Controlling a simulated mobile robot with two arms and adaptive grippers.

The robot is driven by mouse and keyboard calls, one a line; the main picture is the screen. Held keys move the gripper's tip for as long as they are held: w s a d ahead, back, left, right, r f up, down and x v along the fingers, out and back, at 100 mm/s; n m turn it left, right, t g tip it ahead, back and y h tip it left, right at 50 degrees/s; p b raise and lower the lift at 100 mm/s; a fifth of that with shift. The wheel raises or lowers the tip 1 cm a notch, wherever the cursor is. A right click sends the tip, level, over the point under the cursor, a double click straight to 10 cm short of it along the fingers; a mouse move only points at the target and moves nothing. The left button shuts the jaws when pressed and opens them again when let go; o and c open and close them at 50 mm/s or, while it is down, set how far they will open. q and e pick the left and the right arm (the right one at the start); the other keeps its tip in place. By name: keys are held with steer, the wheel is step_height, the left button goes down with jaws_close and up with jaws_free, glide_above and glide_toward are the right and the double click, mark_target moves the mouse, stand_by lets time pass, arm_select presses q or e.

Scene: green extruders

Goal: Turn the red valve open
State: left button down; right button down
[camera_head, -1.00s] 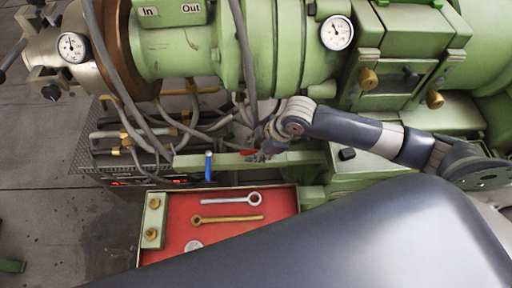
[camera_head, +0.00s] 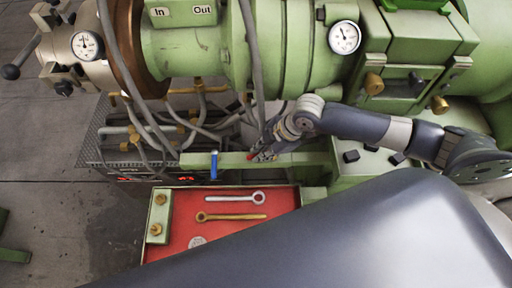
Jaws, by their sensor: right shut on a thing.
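The red valve (camera_head: 250,156) sits on the green rail below the big green extruder. Only a small red part of its handle shows, at the left of my right gripper (camera_head: 262,154). My right gripper is shut on the red valve, and its fingers hide most of the handle. My right arm reaches in from the right. My left gripper is not in view.
A blue valve handle (camera_head: 214,165) stands upright on the same rail, left of my gripper. A red tray (camera_head: 226,228) with a silver wrench (camera_head: 236,198) and a brass wrench (camera_head: 230,217) lies below. Grey hoses (camera_head: 254,70) hang close to my gripper.

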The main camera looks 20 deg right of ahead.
steer(key=shift+s+d+n+g, duration=0.1)
steer(key=shift+s+n+g, duration=0.25)
steer(key=shift+n, duration=0.55)
arm_select(q)
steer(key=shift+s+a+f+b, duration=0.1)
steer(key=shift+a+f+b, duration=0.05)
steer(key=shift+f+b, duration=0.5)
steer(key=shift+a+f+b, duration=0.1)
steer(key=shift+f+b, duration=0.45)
steer(key=shift+b, duration=0.1)
arm_select(e)
steer(key=shift+s+d+n+g, duration=0.3)
steer(key=shift+n+g, duration=0.3)
steer(key=shift+n, duration=0.85)
steer(key=shift+s+d+n+g, duration=0.2)
steer(key=shift+s+n+g, duration=0.35)
steer(key=shift+n, duration=0.95)
steer(key=shift+s+d+n+g, duration=0.25)
steer(key=shift+n+g, duration=0.45)
steer(key=shift+n, duration=0.75)
steer(key=c, duration=1.6)
jaws_free()
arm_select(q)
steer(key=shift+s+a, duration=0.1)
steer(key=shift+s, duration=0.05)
